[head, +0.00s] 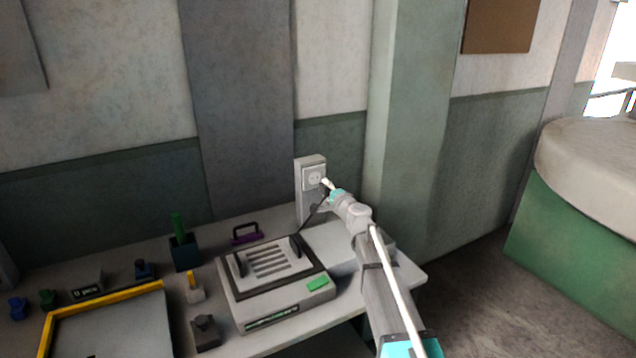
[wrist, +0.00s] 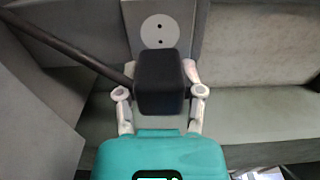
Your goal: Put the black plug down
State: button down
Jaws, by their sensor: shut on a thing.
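The black plug (wrist: 158,75) is between the two fingers of my gripper (wrist: 160,88) in the wrist view, with a finger against each side. A dark cable (wrist: 70,45) runs from the plug to the upper left. The socket (wrist: 160,27) shows two holes just beyond the plug; the plug hides what lies directly below the holes, and I cannot tell the exact gap. In the head view, my gripper (head: 327,184) is in front of the socket post (head: 310,163), and the plug is hard to make out there.
A grey machine (head: 288,312) with a slotted top and two black handles stands left of my arm. A purple-handled tool (head: 246,236), a dark cup with a green item (head: 184,253), a yellow-edged tray (head: 100,308) and small stamps share the table. A pillar (head: 408,120) stands close right.

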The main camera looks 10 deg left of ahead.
dwell(0.4)
notch_tip(320, 180, up, 4)
jog(key=p, duration=0.4)
dwell(0.4)
jog(key=shift+c, duration=0.7)
grip_release()
jog(key=shift+s+d, duration=0.1)
jog(key=shift+s, duration=0.05)
jog(key=v, duration=1.1)
jog(key=shift+s+d, duration=0.25)
